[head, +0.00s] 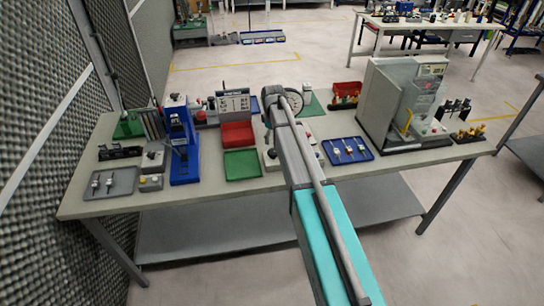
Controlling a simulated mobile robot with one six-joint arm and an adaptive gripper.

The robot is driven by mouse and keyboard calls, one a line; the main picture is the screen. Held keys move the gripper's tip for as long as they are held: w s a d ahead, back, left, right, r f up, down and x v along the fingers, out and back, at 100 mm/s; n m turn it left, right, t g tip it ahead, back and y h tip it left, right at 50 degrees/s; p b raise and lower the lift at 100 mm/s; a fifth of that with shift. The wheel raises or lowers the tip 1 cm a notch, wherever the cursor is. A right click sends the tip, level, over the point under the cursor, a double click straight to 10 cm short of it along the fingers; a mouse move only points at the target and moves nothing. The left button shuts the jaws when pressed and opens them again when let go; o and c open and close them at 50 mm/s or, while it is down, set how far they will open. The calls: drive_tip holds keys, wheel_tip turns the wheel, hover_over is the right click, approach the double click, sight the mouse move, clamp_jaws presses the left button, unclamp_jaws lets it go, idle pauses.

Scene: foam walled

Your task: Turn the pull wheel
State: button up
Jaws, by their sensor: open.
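A round disc with a pale face and dark rim (295,101) stands near the back middle of the workbench. It may be the pull wheel, but it is too small to tell for sure. My arm reaches from the bottom of the view over the bench and partly covers it. My gripper (271,97) is at the far end of the arm, small and dark, just left of the disc in the picture. It is open, and I see nothing held in it. I cannot tell whether it touches the disc.
The workbench (238,199) is crowded. A blue press (183,150), a green tray (243,164) and a red bin (237,134) stand left of my arm. A blue tray (347,150) and a tall glass-fronted cabinet (388,100) stand right. A dark foam wall (40,170) borders the left.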

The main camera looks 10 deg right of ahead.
sight(273, 151)
drive_tip(key=shift+f+b, duration=3.7)
drive_tip(key=shift+f, duration=0.3)
drive_tip(key=c, duration=1.1)
drive_tip(key=shift+m, duration=1.3)
drive_tip(key=shift+c, duration=0.2)
drive_tip(key=o, duration=1.1)
drive_tip(key=shift+o, duration=0.2)
